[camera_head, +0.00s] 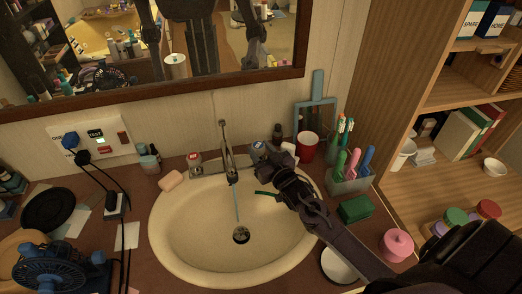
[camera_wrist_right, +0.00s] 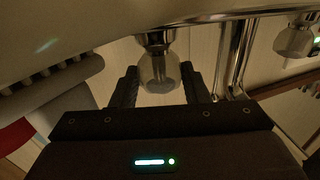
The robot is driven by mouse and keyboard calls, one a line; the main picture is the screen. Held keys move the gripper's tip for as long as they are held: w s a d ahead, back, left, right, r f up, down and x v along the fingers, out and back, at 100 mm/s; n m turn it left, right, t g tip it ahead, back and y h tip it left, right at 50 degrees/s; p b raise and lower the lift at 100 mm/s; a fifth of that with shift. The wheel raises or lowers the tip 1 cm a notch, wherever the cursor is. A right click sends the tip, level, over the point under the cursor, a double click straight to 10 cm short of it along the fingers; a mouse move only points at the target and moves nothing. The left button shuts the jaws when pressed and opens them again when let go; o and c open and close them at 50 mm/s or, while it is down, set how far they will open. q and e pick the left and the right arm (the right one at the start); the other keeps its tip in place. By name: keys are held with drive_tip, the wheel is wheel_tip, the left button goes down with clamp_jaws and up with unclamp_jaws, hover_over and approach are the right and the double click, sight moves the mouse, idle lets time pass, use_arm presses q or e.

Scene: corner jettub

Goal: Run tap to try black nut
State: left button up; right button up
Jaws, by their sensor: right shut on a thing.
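The tap (camera_head: 229,155) stands at the back of the cream basin (camera_head: 180,245). A thin bluish stream of water (camera_head: 237,205) falls from its spout to the dark drain (camera_head: 241,235). My right gripper (camera_head: 262,153) reaches in from the lower right to the tap's right-hand side. In the right wrist view its two dark fingers are shut on a clear knob (camera_wrist_right: 160,72), one finger on each side. The other knob (camera_head: 194,160) stands left of the spout, apart from my gripper. I cannot make out a black nut. My left gripper is not directly in view.
Soap (camera_head: 171,180) lies on the left rim. A red cup (camera_head: 307,147), a brush holder (camera_head: 348,182) and a green sponge (camera_head: 355,208) stand right of the basin, near my right arm. A mirror (camera_head: 150,50) hangs behind; shelves (camera_head: 465,85) rise at right.

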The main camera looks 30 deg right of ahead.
drive_tip(key=shift+a+h, duration=0.1)
drive_tip(key=shift+h, duration=0.2)
drive_tip(key=m+h, duration=0.2)
drive_tip(key=shift+a+h, duration=0.15)
drive_tip(key=shift+h, duration=0.15)
drive_tip(key=shift+a+m+g+h, duration=0.1)
drive_tip(key=shift+m+g+h, duration=0.2)
drive_tip(key=shift+m+h, duration=0.7)
drive_tip(key=shift+w+a+m+g+h+b, duration=0.1)
drive_tip(key=shift+m+g+h+b, duration=0.25)
drive_tip(key=shift+m+g+h, duration=0.65)
drive_tip(key=shift+w+a+m+g+h+b, duration=0.1)
drive_tip(key=shift+m+g+h+b, duration=0.3)
drive_tip(key=shift+h, duration=1.2)
drive_tip(key=shift+s, duration=0.1)
drive_tip(key=o, duration=0.7)
